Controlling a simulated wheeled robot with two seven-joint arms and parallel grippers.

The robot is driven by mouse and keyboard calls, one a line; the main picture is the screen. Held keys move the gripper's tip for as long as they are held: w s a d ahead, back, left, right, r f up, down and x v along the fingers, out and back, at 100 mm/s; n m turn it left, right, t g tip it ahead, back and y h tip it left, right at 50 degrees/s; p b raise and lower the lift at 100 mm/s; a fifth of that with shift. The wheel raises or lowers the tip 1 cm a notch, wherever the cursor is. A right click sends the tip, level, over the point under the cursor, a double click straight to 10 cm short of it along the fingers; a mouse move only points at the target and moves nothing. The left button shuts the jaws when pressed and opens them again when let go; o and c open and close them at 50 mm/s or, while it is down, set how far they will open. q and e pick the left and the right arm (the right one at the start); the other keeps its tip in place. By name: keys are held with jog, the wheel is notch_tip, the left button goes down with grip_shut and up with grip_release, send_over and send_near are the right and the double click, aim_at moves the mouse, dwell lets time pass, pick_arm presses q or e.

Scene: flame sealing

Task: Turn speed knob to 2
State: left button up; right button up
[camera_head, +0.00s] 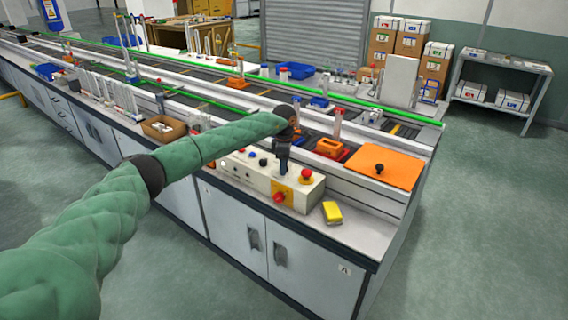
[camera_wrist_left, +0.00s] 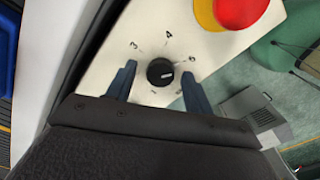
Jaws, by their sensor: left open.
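The speed knob (camera_wrist_left: 160,72) is a small round black dial on a white panel (camera_wrist_left: 196,45) in the left wrist view. The figures 3, 4 and 5 are readable around it; other marks are partly hidden. Its white pointer mark faces right, a little below the 5. My left gripper (camera_wrist_left: 157,68) is open, with one dark finger on each side of the knob and gaps visible between. In the head view my left gripper (camera_head: 283,165) points down over the white control box (camera_head: 256,182), and the knob is hidden there. My right gripper is not in view.
A red emergency button (camera_head: 305,174) on the box is close to the gripper, and a red switch (camera_head: 279,197) is on its front. A yellow block (camera_head: 332,212) lies to the right. An orange plate (camera_head: 384,166) and a cardboard tray (camera_head: 163,128) are nearby.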

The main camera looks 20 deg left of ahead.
pick_arm(q)
jog(key=shift+c, duration=0.4)
jog(key=c, duration=0.9)
